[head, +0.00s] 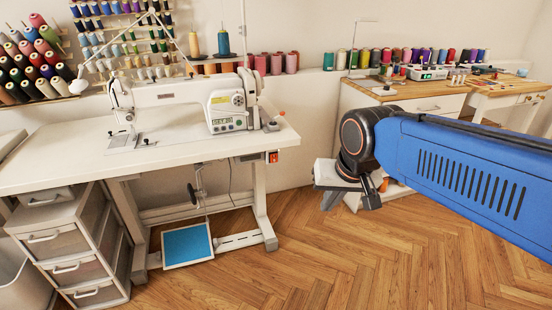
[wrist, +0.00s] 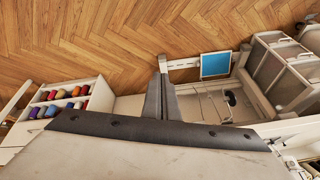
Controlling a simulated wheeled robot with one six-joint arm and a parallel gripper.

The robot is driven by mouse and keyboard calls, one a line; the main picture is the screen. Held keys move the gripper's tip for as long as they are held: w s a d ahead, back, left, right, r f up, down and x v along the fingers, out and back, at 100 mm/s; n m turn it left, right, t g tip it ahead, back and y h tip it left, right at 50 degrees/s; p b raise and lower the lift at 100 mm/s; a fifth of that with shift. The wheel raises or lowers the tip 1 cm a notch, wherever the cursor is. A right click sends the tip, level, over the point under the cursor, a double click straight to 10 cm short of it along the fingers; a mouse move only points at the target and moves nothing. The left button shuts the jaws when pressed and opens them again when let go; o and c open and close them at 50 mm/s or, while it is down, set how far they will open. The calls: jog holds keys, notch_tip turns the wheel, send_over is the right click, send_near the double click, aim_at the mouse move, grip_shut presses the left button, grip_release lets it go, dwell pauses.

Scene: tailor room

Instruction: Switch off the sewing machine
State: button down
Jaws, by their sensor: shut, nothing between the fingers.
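The white sewing machine (head: 180,103) stands on its white table (head: 60,165) at the left of the head view. A small orange-red switch (head: 272,157) sits under the table's right front edge. I cannot tell its position. My gripper (wrist: 162,66) shows in the wrist view with its two dark fingers together and nothing between them. In the head view it hangs at the end of my blue arm, to the right of the switch and apart from it. I cannot make out the switch in the wrist view.
A blue pedal (head: 187,244) lies under the table between the metal legs. A white drawer unit (head: 75,245) stands at the left. A wooden-topped cabinet (head: 425,103) with thread spools stands behind my arm. The wooden floor in front is clear.

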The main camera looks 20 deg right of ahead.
aim_at(276, 157)
jog(key=w+a+r+m+g, duration=0.1)
jog(key=w+m, duration=1.3)
jog(key=w, duration=1.5)
jog(key=shift+r+m, duration=0.15)
jog(key=shift+m, duration=0.15)
jog(key=shift+w+a, duration=0.1)
jog(key=x, duration=0.3)
jog(key=w+x, duration=0.1)
jog(key=x, duration=0.3)
jog(key=w+x, duration=0.1)
jog(key=x, duration=0.3)
jog(key=shift+r, duration=0.25)
jog(key=shift+w, duration=0.8)
jog(key=shift+f, duration=0.15)
